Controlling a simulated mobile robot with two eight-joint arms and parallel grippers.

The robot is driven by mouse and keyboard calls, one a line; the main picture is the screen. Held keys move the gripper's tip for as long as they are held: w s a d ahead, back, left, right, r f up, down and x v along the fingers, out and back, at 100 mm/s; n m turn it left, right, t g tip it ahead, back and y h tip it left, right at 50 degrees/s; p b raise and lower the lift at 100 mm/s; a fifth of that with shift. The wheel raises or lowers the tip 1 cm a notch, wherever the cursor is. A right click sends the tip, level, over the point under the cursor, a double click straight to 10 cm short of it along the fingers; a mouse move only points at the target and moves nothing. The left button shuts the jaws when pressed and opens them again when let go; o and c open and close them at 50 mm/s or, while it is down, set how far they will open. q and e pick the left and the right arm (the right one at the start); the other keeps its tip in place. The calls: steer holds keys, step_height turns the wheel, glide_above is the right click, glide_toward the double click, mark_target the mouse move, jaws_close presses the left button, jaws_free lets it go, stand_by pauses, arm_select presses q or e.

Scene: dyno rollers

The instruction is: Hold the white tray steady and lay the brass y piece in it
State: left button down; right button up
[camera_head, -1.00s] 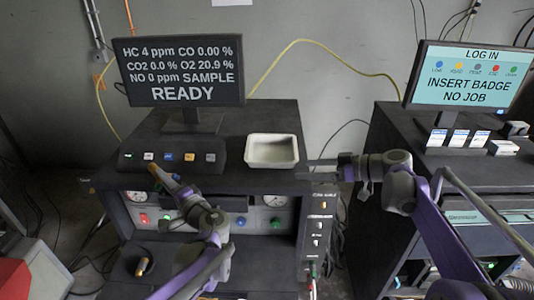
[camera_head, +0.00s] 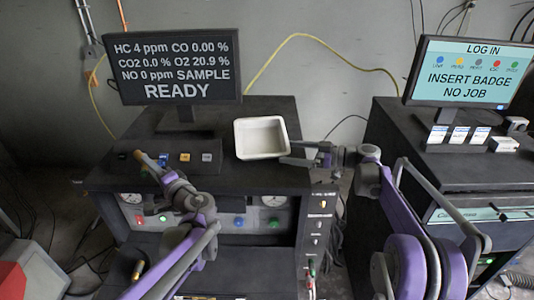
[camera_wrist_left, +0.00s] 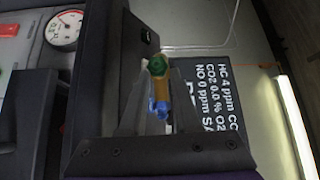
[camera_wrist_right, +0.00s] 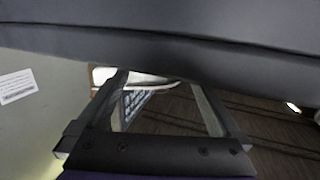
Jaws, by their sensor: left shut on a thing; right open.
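The white tray (camera_head: 262,154), a shallow rectangular dish, sits on top of the dark console, turned slightly, and looks empty. My right gripper (camera_head: 290,154) is open at the tray's right side; whether the rim lies between its fingers I cannot tell. Part of a white rim, likely the tray's, shows past the fingers in the right wrist view (camera_wrist_right: 150,84). My left gripper (camera_head: 157,169) is shut on the brass y piece (camera_head: 145,158), left of the tray, over the button panel. In the left wrist view the brass piece (camera_wrist_left: 160,88) shows green and blue ends.
A monitor (camera_head: 178,60) reading READY stands behind the button panel (camera_head: 208,157). A second console with a monitor (camera_head: 470,75) and small boxes (camera_head: 459,135) stands at the right, across a gap. The console top between the panel and tray is narrow.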

mark_target(261, 149)
steer(key=shift+x, duration=3)
